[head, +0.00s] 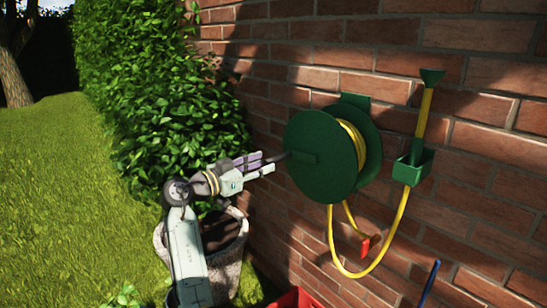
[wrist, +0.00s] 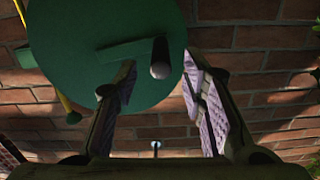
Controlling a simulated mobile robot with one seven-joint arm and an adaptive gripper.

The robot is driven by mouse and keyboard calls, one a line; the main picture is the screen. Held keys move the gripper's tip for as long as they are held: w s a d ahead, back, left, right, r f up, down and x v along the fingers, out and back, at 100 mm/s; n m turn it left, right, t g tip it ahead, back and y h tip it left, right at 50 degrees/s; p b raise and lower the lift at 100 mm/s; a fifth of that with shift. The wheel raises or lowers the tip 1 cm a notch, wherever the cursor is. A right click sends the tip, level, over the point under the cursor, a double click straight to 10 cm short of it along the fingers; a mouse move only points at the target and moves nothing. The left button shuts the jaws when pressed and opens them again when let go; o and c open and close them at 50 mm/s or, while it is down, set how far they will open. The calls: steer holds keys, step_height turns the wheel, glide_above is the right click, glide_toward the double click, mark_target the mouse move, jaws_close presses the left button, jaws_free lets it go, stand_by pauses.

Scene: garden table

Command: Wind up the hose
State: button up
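The green hose reel (head: 315,178) is fixed to the brick wall, with some yellow hose (head: 358,143) wound on it. The rest of the hose hangs below in a loop (head: 352,272) and rises to a green holder (head: 411,170), where a green-tipped nozzle (head: 431,77) stands upright. The reel's dark crank handle (head: 283,156) sticks out from a green crank arm (head: 304,157). My gripper (head: 268,161) is in front of the handle. In the wrist view my gripper (wrist: 160,72) is open, with the handle's round end (wrist: 160,70) between its fingertips, apart from both.
A woven planter (head: 229,268) stands below my arm. A red crate (head: 295,299) is at the bottom edge. A red part (head: 369,245) shows beside the hanging hose, and a blue rod (head: 431,280) leans lower right. A hedge (head: 155,90) and open lawn (head: 60,200) lie left.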

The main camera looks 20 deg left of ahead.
mark_target(274, 157)
steer(key=p+x, duration=0.1)
steer(key=x, duration=0.4)
steer(key=shift+w, duration=0.1)
steer(key=shift+c, duration=0.6)
jaws_close()
